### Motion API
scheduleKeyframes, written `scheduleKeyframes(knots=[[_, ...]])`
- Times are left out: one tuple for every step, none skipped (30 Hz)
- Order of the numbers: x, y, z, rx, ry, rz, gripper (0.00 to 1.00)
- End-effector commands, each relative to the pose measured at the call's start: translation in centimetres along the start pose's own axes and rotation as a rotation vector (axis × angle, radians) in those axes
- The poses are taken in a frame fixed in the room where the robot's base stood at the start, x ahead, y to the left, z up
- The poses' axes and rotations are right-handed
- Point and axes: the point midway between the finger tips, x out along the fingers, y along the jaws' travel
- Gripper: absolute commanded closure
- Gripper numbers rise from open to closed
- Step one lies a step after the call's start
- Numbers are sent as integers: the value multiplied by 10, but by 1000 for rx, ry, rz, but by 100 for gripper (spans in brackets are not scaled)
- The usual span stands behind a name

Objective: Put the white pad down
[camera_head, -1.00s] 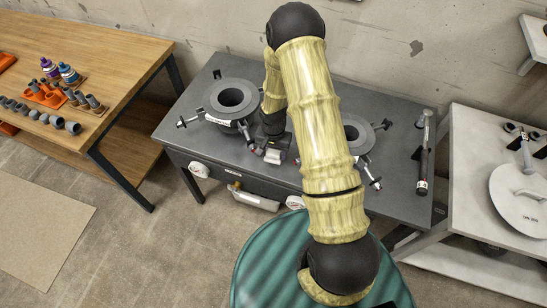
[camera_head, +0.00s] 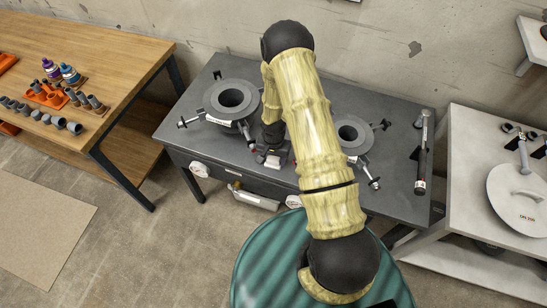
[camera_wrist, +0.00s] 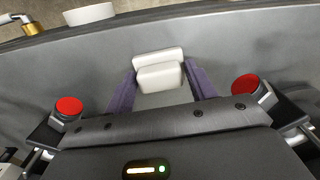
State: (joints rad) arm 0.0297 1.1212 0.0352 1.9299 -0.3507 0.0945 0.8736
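The white pad (camera_wrist: 160,75) is a small stepped block between the two purple fingers of my gripper (camera_wrist: 160,80) in the wrist view. The fingers meet its two sides, so my gripper looks shut on it. In the head view my gripper (camera_head: 272,150) is low near the front edge of the dark grey table (camera_head: 210,145), between the two flanged fittings. The pad shows there only as a small pale patch (camera_head: 272,161). Whether the pad's underside touches the table is hard to tell.
A larger grey flanged fitting (camera_head: 232,98) stands left of my gripper, and a second (camera_head: 350,133) right, partly behind my arm. A tool (camera_head: 421,165) lies at the table's right end. A white side table (camera_head: 470,190) carries a round lid (camera_head: 520,195).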

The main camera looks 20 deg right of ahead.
Motion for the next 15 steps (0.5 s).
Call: scheduleKeyframes(knots=[[3,0,2,0,-3,0,37],[3,0,2,0,-3,1,31],[3,0,2,0,-3,1,23],[3,0,2,0,-3,1,23],[3,0,1,0,-3,1,23],[2,0,1,0,-3,0,23],[2,0,1,0,-3,0,23],[2,0,1,0,-3,0,23],[2,0,1,0,-3,0,23],[2,0,1,0,-3,0,23],[2,0,1,0,-2,0,23],[2,0,1,0,-3,0,23],[3,0,1,0,-3,0,23],[4,0,1,1,-3,1,23],[6,0,1,1,-3,1,23]])
